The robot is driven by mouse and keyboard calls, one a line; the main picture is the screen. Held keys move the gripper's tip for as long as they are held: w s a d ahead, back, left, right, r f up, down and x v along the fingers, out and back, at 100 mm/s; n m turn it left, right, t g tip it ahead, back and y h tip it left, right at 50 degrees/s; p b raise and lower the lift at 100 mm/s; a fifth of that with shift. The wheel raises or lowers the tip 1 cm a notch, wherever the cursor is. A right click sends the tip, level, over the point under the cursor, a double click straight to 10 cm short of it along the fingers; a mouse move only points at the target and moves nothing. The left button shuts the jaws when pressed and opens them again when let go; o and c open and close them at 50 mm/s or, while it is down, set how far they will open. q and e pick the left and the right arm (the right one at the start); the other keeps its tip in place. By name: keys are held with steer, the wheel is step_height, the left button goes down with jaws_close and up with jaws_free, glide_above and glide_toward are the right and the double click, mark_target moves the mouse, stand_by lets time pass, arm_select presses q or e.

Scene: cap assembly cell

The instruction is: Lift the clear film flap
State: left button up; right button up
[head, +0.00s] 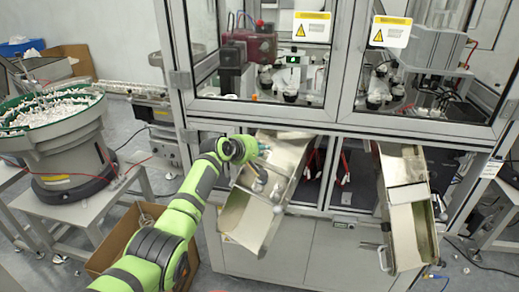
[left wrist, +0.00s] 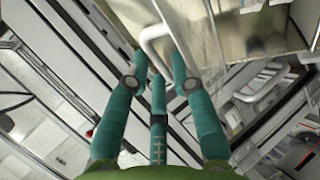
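My left arm reaches in from the lower left in the head view. My left gripper (head: 263,150) is at the upper left side of the left metal chute (head: 246,222), under the machine's windows. In the left wrist view the teal fingers of this gripper (left wrist: 158,72) are spread apart. A pale bent bar handle (left wrist: 158,32) shows at the fingertips; I cannot tell whether they touch it. No object is seen gripped. I cannot make out the clear film flap for certain in either view. My right gripper is not in view.
A second metal chute (head: 408,225) stands at the right. A cardboard box (head: 112,248) sits on the floor below my left arm. A parts bowl feeder (head: 58,140) is at the left. The machine's metal frame (head: 335,128) is close above the gripper.

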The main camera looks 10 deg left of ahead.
arm_select(q)
steer(key=v, duration=1.2)
